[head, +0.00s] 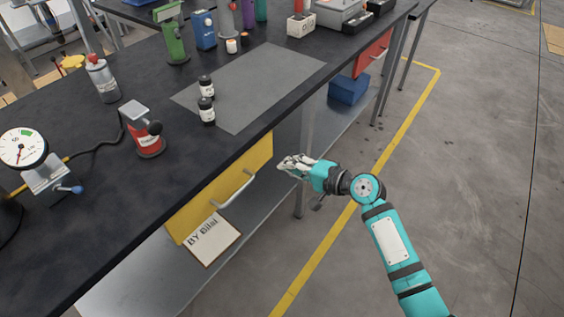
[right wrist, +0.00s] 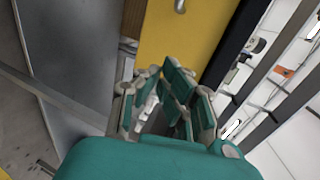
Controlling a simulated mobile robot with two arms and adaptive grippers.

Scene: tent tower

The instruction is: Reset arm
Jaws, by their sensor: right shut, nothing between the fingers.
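My right arm (head: 400,255) reaches in from the lower right in the head view. My right gripper (head: 284,166) is shut and empty, beside the table's front edge, near the right end of the yellow drawer (head: 190,213). It seems to touch nothing, though the exact gap to the drawer is hard to tell. In the right wrist view the fingers (right wrist: 165,90) show close up, with the yellow drawer front (right wrist: 180,45) beyond them. My left gripper is not in the head view.
The black workbench (head: 95,190) carries a grey mat (head: 265,85), two small dark jars (head: 207,110), a red device (head: 147,140) and a dial gauge (head: 22,148). A blue bin (head: 348,88) sits on the lower shelf. Open floor (head: 470,170) lies to the right.

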